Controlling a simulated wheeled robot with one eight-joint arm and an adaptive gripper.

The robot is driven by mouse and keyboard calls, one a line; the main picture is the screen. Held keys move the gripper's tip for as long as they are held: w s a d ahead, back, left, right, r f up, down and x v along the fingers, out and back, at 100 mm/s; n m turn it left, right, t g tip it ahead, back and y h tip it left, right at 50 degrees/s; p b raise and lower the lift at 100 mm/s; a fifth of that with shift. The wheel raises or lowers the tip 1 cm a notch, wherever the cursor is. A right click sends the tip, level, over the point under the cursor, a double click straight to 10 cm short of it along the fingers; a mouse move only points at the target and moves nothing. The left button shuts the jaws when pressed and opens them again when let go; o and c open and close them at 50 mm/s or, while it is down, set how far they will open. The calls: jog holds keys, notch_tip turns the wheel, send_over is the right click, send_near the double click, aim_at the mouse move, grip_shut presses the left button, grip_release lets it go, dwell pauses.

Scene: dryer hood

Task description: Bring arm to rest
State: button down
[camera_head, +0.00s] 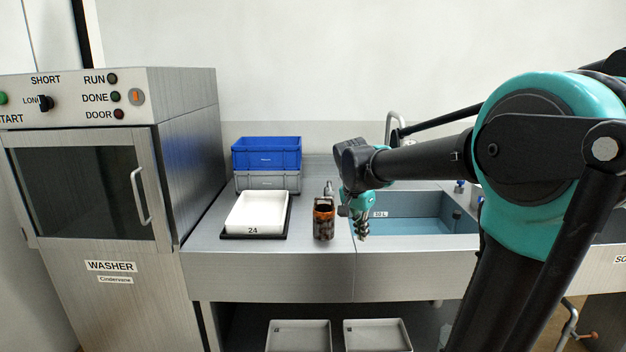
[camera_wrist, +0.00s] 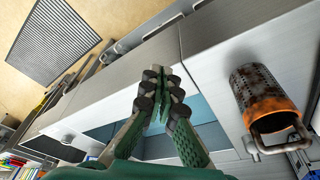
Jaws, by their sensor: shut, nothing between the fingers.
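My arm reaches in from the right in the head view. My gripper (camera_head: 362,232) points down by the left front edge of the sink (camera_head: 400,236), which holds bluish water. In the wrist view my gripper (camera_wrist: 160,92) has its fingertips together with nothing between them. A brown and orange perforated cylinder with a metal handle (camera_head: 323,222) stands on the counter just left of my gripper, apart from it. It shows at the right of the wrist view (camera_wrist: 262,100).
A white tray (camera_head: 256,211) marked 24 sits on a black base. Blue (camera_head: 266,152) and grey (camera_head: 266,182) crates are stacked behind it. The washer (camera_head: 90,180) is at the left, door shut. A tap (camera_head: 391,122) rises behind the sink. Two grey trays (camera_head: 300,336) lie below the counter.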

jog(key=s+d+f+n+t+y, duration=0.1)
jog(key=s+f+n, duration=0.3)
jog(key=s+f, duration=0.5)
jog(key=s+d+f+n+t+y, duration=0.1)
jog(key=s+d+f+n, duration=0.3)
jog(key=s+f, duration=0.5)
jog(key=shift+s+n, duration=0.35)
jog(key=shift+n, duration=0.15)
